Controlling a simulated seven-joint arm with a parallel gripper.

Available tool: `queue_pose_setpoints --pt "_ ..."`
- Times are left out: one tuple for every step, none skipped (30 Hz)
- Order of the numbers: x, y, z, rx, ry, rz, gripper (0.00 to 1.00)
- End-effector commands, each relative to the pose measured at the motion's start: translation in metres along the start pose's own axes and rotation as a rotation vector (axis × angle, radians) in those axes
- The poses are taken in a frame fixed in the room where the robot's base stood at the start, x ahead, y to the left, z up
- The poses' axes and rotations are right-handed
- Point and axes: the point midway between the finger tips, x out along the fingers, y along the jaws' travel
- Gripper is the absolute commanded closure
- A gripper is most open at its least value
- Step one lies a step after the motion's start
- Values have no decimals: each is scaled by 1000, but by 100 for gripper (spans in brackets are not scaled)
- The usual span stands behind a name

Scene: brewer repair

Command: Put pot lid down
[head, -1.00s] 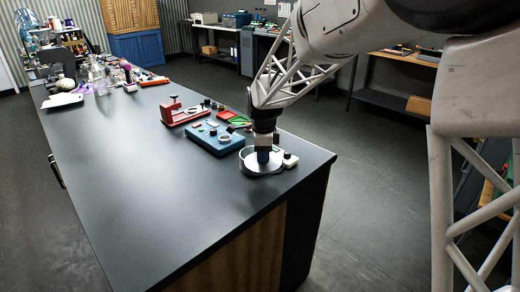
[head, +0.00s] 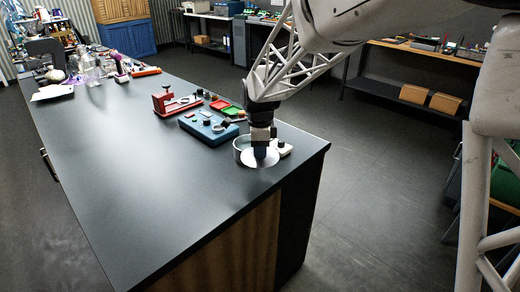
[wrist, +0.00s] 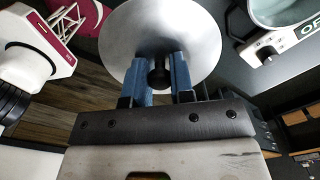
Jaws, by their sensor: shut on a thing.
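My gripper (head: 262,152) is shut on the dark knob (wrist: 159,72) of the silver pot lid (wrist: 155,25). The blue fingers show on both sides of the knob in the wrist view (wrist: 160,78). In the head view the lid (head: 262,160) is a pale disc under the fingers, at the near right end of the table. A grey round rim (head: 237,150) shows just behind and left of it. I cannot tell whether the lid touches the rim or the table.
A white-based device with a round vessel (wrist: 283,12) and lettering stands at the upper right of the wrist view. A blue box (head: 208,128), a red stand (head: 172,103) and small trays lie farther back on the table (head: 130,180). Its left and front are clear.

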Motion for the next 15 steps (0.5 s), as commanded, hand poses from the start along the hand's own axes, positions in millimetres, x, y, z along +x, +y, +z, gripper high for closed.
queue_pose_setpoints --pt "0 0 0 0 0 0 100" --pt "0 0 0 0 0 0 100" --pt "0 0 0 0 0 0 100" --pt "0 0 0 0 0 0 100" --pt "0 0 0 0 0 0 100" --pt "0 -1 0 0 0 0 100" --pt "0 -1 0 0 0 0 100" --pt "0 -2 0 0 0 0 100" --pt "0 -3 -1 0 0 0 100" --pt "0 -5 -1 0 0 0 100" --pt "-1 -6 -2 0 0 0 100" --pt "-1 -10 -2 0 0 0 100" --pt "-1 -12 -3 0 0 0 100" --pt "-1 -16 -4 0 0 0 100" --pt "-2 -21 -5 1 0 1 100"
